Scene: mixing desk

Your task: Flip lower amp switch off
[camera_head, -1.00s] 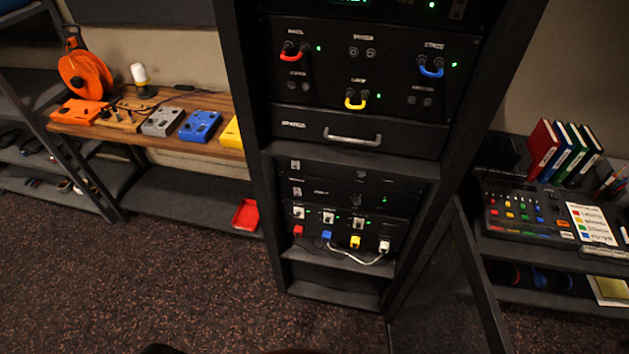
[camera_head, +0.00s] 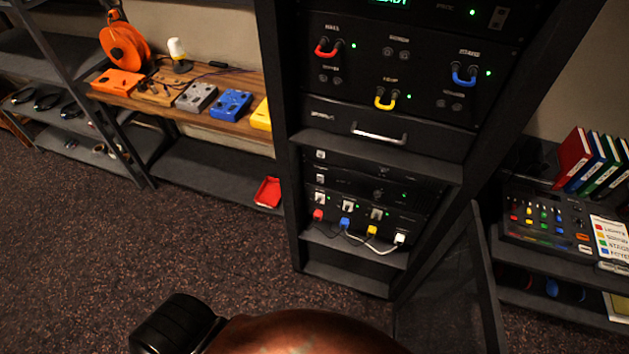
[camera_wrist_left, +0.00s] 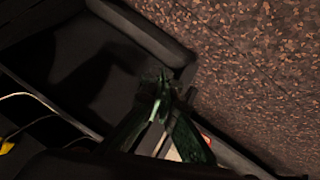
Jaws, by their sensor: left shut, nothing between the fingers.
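The dark rack (camera_head: 276,130) stands in the middle of the head view. In its lower part are two slim amp units, one above the other. The upper amp (camera_head: 345,162) has a small pale switch at its left end (camera_head: 320,155). The lower amp (camera_head: 350,187) has a similar small switch (camera_head: 320,178); its position is too small to tell. Part of my arm shows at the bottom of the head view, well below the amps. My left gripper (camera_wrist_left: 164,90) shows in the left wrist view, shut and empty, near dark rack-like surfaces. My right gripper is not in view.
Below the amps are coloured plugs (camera_head: 345,222) and a white cable (camera_head: 375,245). A drawer handle (camera_head: 379,134) sits above. An open dark door panel (camera_head: 450,300) stands at right. A red tray (camera_head: 268,191) lies left of the rack. Carpet (camera_head: 80,240) is clear at left.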

